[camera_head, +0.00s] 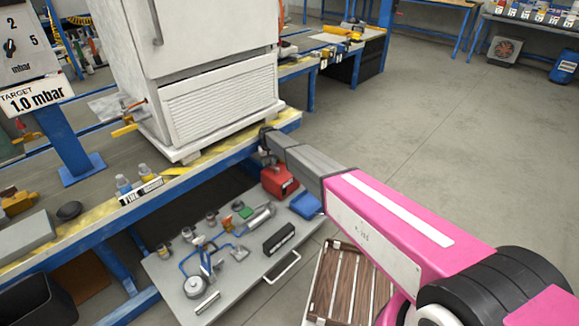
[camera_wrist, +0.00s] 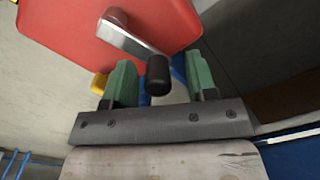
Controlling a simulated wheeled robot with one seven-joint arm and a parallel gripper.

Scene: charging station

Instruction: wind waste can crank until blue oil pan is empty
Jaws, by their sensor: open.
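The red waste can (camera_head: 279,181) stands at the far end of the low grey shelf, beside the bench edge. In the wrist view the red can (camera_wrist: 160,22) fills the upper middle. Its crank has a silver arm (camera_wrist: 128,38) and a black knob (camera_wrist: 158,75). My gripper (camera_wrist: 155,82) is open, with its green fingers on either side of the knob; I cannot tell whether they touch it. The blue oil pan (camera_head: 305,205) sits just right of the can; its contents cannot be made out. In the head view my gripper is mostly hidden behind my arm.
The low shelf (camera_head: 160,272) holds gauges, hoses and fittings, with a black block (camera_head: 279,239) near its handle. A white cabinet (camera_head: 215,100) stands on the blue-framed bench above. A wooden slatted crate (camera_head: 338,280) is on the floor. Open floor lies to the right.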

